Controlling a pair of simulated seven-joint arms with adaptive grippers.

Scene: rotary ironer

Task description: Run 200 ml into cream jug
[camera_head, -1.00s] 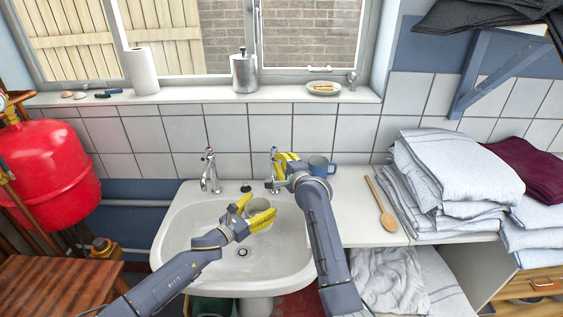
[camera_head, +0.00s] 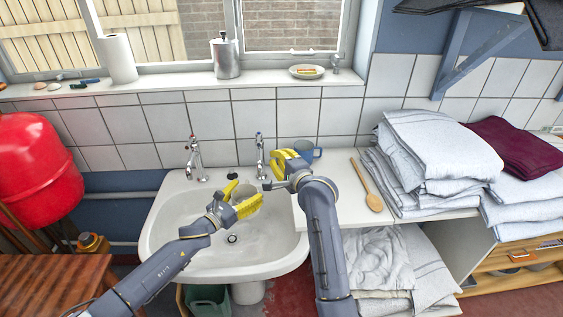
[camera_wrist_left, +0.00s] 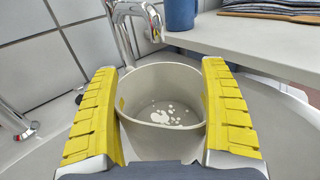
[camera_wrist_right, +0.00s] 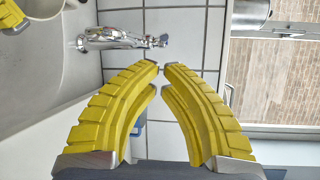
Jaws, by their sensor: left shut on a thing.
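The cream jug (camera_head: 241,190) is held over the white basin (camera_head: 160,225), left of and below the right tap (camera_head: 260,155). My left gripper (camera_head: 243,197) is shut on it, one yellow finger on each side. In the left wrist view the jug (camera_wrist_left: 160,140) is upright, with bright white patches on its inner floor; I cannot tell whether they are water. The tap spout (camera_wrist_left: 152,30) is just beyond its rim, and no stream shows. My right gripper (camera_head: 280,166) is beside the right tap, its fingertips almost together and empty in the right wrist view (camera_wrist_right: 159,68), apart from the tap (camera_wrist_right: 115,38).
A left tap (camera_head: 194,158) stands on the basin. A blue mug (camera_head: 305,150), a wooden spoon (camera_head: 368,190) and folded towels (camera_head: 440,150) are on the counter to the right. A red tank (camera_head: 35,165) and a wooden stool (camera_head: 55,280) are at the left.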

